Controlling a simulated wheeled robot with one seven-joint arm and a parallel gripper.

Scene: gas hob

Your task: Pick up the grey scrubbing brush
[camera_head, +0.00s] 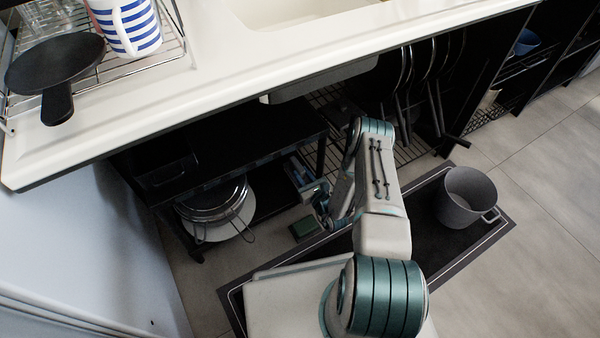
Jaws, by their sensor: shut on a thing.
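My gripper (322,206) is small and dark in the picture, at the end of my arm, beside the open front of the low shelf unit under the counter. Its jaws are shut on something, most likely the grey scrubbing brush. The brush cannot be made out clearly, as the arm and gripper hide most of that spot. A dark green block (304,229) lies low just left of the gripper; whether the two touch cannot be told.
A black mat (420,232) with a grey pot (466,197) on it lies on the floor at the right. Lidded cookware (212,203) stands on the lower shelf. The white counter (220,65) overhangs the shelves. Pans (432,85) hang upright in a rack.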

